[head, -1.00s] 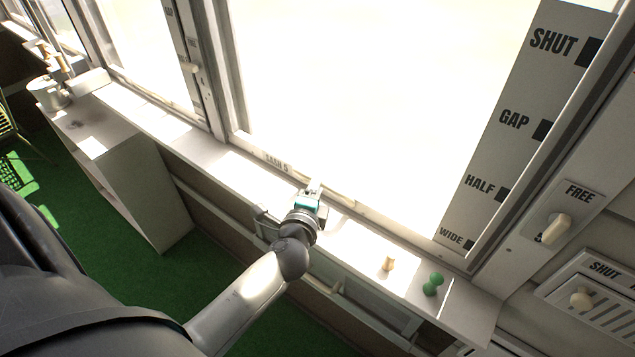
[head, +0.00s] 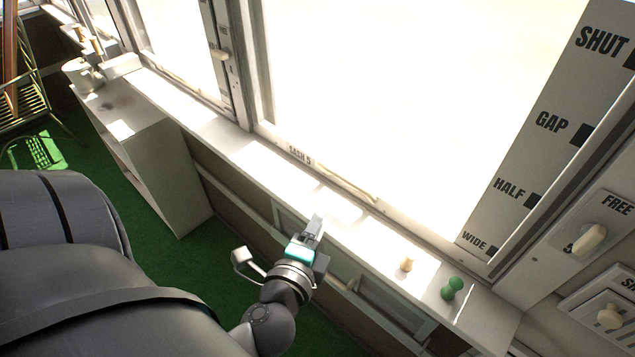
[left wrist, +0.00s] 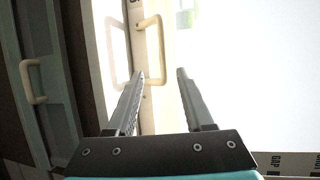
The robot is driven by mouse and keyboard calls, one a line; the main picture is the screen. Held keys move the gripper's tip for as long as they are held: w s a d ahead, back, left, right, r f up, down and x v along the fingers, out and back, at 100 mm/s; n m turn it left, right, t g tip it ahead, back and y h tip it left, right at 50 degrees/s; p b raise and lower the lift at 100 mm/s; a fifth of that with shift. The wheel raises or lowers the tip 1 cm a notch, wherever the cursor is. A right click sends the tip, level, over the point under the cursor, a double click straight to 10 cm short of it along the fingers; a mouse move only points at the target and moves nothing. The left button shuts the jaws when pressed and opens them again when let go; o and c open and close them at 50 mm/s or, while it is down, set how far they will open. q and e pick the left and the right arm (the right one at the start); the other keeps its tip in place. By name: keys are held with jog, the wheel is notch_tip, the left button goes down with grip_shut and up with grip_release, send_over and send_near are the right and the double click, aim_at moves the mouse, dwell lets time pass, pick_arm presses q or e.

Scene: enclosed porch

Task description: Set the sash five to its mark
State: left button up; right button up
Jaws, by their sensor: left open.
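Sash five is the large bright window, its bottom rail (head: 299,154) marked "SASH 5". A pale bar handle (head: 347,184) sits on that rail; a pale loop handle (left wrist: 150,50) shows just beyond the fingers in the left wrist view. A scale strip (head: 522,160) at the right bears SHUT, GAP, HALF and WIDE, each with a dark square. Glare hides much of the sash, and I cannot tell which mark it stands at. My left gripper (head: 316,225) is open and empty, short of the rail; its fingers (left wrist: 160,75) are apart. My right gripper is not in view.
On the sill stand a cream peg (head: 406,263) and a green knobbed object (head: 451,288). A white cabinet (head: 150,170) and chair (head: 25,85) are left; green floor lies below.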

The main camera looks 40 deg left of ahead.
pick_arm(q)
jog(key=shift+v, duration=0.9)
jog(key=shift+f, duration=0.1)
jog(key=s+d+f+n+g+h, duration=0.1)
jog(key=s+d+f+n+g, duration=0.15)
jog(key=f, duration=0.85)
jog(key=s+d+f+n+g+h, duration=0.1)
jog(key=s+f+g+h, duration=0.15)
jog(key=f, duration=0.75)
jog(key=s+d+f+n+g+h, duration=0.1)
jog(key=s+d+f+n+g, duration=0.2)
jog(key=f, duration=0.8)
jog(key=s+a+f+n+g, duration=0.1)
jog(key=s+f+n+g, duration=0.2)
jog(key=s+f, duration=0.3)
jog(key=s+a+f+n+g+b, duration=0.1)
jog(key=s+f+n+g, duration=0.2)
jog(key=s+f, duration=0.4)
jog(key=s, duration=0.6)
jog(key=shift+a, duration=0.35)
